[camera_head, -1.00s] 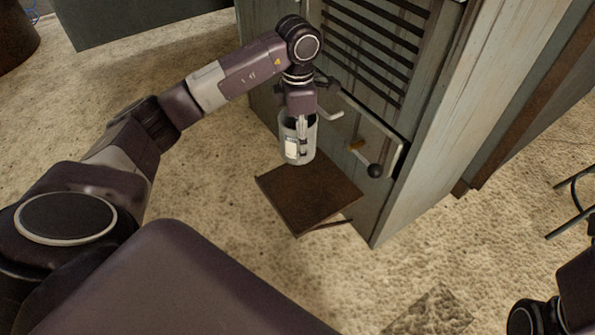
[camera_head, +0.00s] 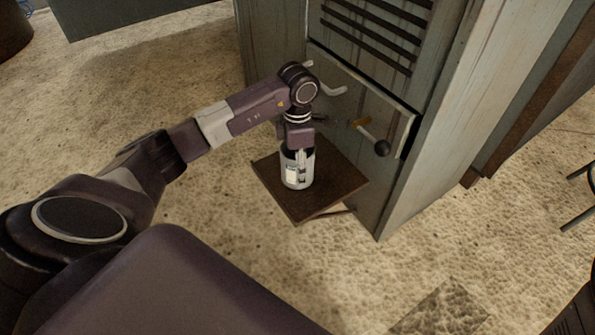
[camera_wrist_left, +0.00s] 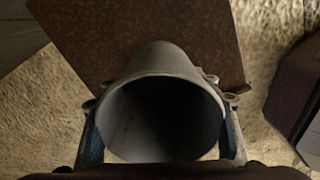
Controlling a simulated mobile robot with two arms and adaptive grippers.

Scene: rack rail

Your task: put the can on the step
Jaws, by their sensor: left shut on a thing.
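The can (camera_head: 297,174) is a light grey, open-topped cylinder, upright over the brown step (camera_head: 337,181). The step is a flat square shelf low on the cabinet's front. My left gripper (camera_head: 300,165) points down and is shut on the can, with a finger on either side of it. In the left wrist view the can (camera_wrist_left: 165,65) shows its open, dark mouth between the fingers, with the step (camera_wrist_left: 130,30) beyond it. I cannot tell whether the can's base touches the step. My right gripper is not in view.
The tall grey-blue cabinet (camera_head: 430,160) stands right behind the step, with dark slats above. The sandy floor (camera_head: 200,200) around is clear.

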